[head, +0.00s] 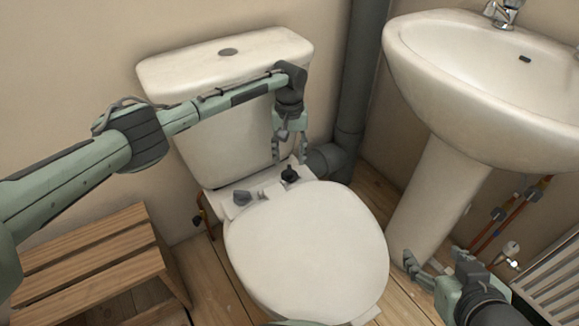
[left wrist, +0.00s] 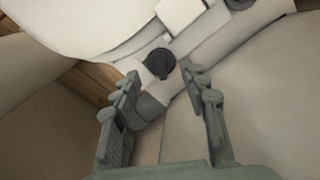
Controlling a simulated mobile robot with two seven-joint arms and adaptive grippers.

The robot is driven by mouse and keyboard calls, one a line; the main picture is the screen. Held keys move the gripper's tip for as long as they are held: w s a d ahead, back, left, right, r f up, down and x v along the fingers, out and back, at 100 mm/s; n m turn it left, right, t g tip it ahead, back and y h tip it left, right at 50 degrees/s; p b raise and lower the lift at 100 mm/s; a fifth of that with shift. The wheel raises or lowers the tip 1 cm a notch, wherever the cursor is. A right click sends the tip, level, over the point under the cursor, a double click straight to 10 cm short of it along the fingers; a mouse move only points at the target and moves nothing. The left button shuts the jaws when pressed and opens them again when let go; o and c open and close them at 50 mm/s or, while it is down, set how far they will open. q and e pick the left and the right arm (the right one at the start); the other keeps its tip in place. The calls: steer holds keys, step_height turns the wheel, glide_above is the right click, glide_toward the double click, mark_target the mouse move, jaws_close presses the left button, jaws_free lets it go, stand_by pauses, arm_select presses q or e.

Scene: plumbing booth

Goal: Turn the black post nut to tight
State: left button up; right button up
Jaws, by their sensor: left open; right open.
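The black post nut (head: 290,174) sits on the back ledge of the toilet, behind the closed lid, on the right side. It also shows in the left wrist view (left wrist: 161,62) as a dark round knob with a raised bar. My left gripper (head: 290,157) points down just above and behind it, fingers open. In the left wrist view my left gripper (left wrist: 162,77) has its tips spread on either side of the nut's near edge, with no clear contact. My right gripper (head: 408,268) is open and empty, low beside the basin pedestal.
A grey knob (head: 242,197) sits on the ledge's left side. The white lid (head: 305,250) lies in front and the cistern (head: 225,130) stands behind. A grey waste pipe (head: 352,110) is at right. A basin (head: 470,90) and wooden step stool (head: 85,260) flank the toilet.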

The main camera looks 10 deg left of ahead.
mark_target(290, 172)
arm_select(q)
step_height(290, 172, down, 5)
steer(key=shift+r+b, duration=0.1)
steer(key=shift+b, duration=0.4)
steer(key=shift+f, duration=0.45)
arm_select(e)
steer(key=w+a+r+t+y, duration=0.2)
steer(key=w+a+r+t, duration=0.1)
steer(key=a+r, duration=0.1)
steer(key=shift+a+r, duration=0.15)
steer(key=shift+r, duration=0.35)
arm_select(q)
jaws_close()
